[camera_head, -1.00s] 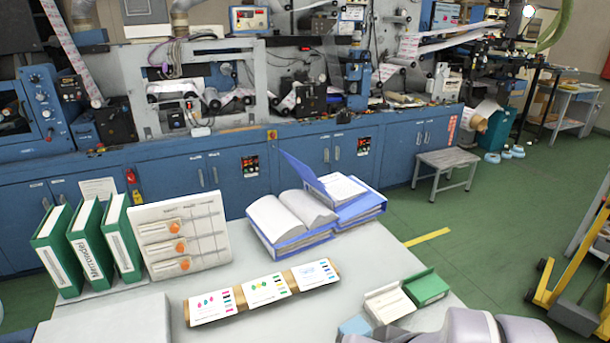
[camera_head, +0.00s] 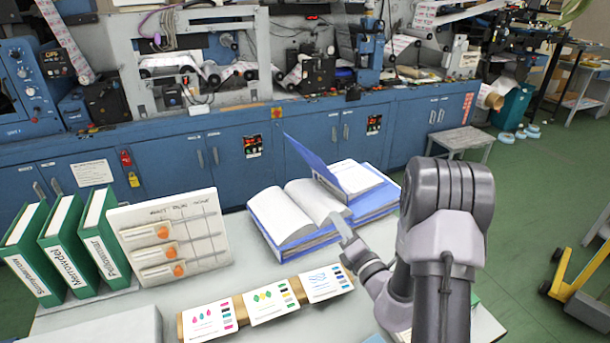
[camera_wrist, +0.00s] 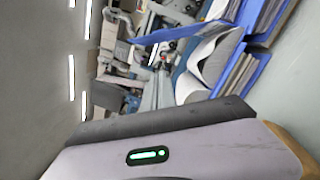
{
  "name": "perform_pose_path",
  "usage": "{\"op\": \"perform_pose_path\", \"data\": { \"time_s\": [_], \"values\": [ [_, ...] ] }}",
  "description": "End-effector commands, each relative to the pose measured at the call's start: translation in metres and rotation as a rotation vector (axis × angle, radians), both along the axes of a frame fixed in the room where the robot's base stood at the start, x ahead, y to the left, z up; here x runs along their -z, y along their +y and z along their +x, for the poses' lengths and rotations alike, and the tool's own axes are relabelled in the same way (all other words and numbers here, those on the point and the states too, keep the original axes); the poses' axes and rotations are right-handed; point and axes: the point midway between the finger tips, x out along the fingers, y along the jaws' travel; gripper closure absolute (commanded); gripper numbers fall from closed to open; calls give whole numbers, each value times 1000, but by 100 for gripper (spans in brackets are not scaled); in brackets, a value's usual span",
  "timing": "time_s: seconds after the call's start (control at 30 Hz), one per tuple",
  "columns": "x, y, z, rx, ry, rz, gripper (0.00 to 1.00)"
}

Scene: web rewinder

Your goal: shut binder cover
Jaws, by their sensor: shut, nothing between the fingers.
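The blue binder (camera_head: 395,205) lies at the back edge of the grey table. Its blue cover (camera_head: 308,160) stands raised and tilted up to the left, above white pages. An open spread of white pages with blue edges (camera_head: 285,240) lies to its left, touching or very close. In the wrist view the cover (camera_wrist: 185,32) shows sideways at the top, near the pages. My gripper (camera_head: 342,228) is shut and empty, just in front of the binder and the spread, apart from the cover. My arm hides the table's right side.
Green binders (camera_head: 70,250) and a white board with orange knobs (camera_head: 170,240) stand at the left. A wooden strip with printed cards (camera_head: 268,300) lies in front. Blue machine cabinets (camera_head: 220,160) run behind the table. The table between board and open pages is clear.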

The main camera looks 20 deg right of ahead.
Motion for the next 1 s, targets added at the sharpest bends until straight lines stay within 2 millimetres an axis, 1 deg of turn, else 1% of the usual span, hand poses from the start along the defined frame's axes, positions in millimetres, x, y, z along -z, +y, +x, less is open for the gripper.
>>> {"op": "perform_pose_path", "data": {
  "time_s": [0.03,0.07,0.17,0.5,0.57,0.63,0.73,0.83,1.0],
  "values": [
    [6,-9,0,29,4,16,100],
    [7,-11,1,38,4,21,100],
    [5,-11,14,39,2,19,100],
    [-3,-7,87,34,1,17,100],
    [-4,-7,99,33,2,17,100],
    [-12,-19,101,38,2,18,100],
    [-19,-31,104,37,3,18,100],
    [-24,-37,105,36,4,18,100],
    [-27,-40,106,34,5,18,100]
  ]
}}
